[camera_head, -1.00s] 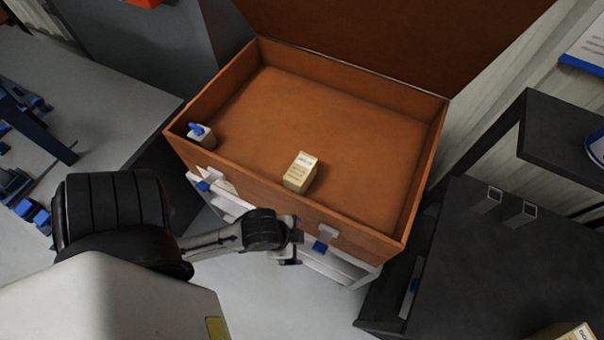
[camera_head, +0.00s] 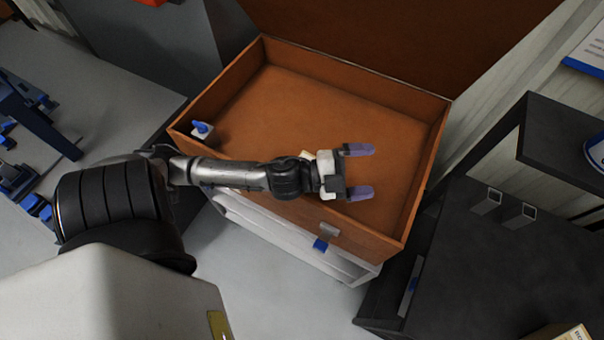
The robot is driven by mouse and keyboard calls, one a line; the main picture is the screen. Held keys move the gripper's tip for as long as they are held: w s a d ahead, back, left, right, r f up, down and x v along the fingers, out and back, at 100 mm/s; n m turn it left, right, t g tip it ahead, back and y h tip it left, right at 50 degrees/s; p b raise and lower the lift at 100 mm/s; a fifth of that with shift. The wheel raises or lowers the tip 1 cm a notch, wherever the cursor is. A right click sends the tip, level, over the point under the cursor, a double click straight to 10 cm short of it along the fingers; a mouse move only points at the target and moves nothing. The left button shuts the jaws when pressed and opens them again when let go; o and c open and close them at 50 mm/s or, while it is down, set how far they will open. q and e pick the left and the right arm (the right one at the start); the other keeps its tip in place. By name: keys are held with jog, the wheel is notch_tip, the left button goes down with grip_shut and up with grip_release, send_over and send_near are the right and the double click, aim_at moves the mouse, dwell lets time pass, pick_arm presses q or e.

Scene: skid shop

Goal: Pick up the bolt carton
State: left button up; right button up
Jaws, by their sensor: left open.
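The bolt carton is a small cream box (camera_head: 307,156) inside the open brown chest, near its front wall. Only a sliver of it shows now, because my left gripper and wrist cover the rest. My left gripper (camera_head: 361,170) is over the chest's interior with its two purple-grey fingers spread apart, pointing right. Nothing shows between the fingers. I cannot tell its height above the carton. My right gripper is not in view.
The brown chest (camera_head: 416,170) has raised walls and an upright lid behind. A small white block with a blue top (camera_head: 203,130) sits in its left corner. A dark bench (camera_head: 470,265) stands right, with another carton (camera_head: 572,334) at the bottom edge. The chest's right interior is clear.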

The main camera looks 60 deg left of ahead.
pick_arm(q)
jog(key=s+f+m+g+h+b, duration=0.1)
jog(key=s+f+m+g+h, duration=0.2)
jog(key=m+g, duration=0.5)
jog(key=s+f+m+g+h, duration=0.1)
jog(key=s+f+m+g, duration=0.1)
jog(key=f+m+g, duration=0.4)
jog(key=a+g+y, duration=0.1)
jog(key=a+y, duration=0.2)
jog(key=a, duration=0.2)
jog(key=a+f+g+y, duration=0.1)
jog(key=a+y, duration=0.3)
jog(key=a, duration=0.2)
jog(key=a+f+g+y, duration=0.1)
jog(key=a+y, duration=0.3)
jog(key=a, duration=0.2)
jog(key=shift+s+a+f+n+g+b, duration=0.1)
jog(key=shift+s+f+n+g+b, duration=0.05)
jog(key=shift+s+n+g+b, duration=0.25)
notch_tip(320, 180, down, 7)
jog(key=shift+a+f+b, duration=0.1)
jog(key=shift+f+b, duration=0.05)
jog(key=shift+b, duration=0.2)
jog(key=shift+f, duration=0.65)
jog(key=shift+f+b, duration=0.3)
jog(key=shift+f, duration=2.05)
jog(key=shift+c, duration=0.3)
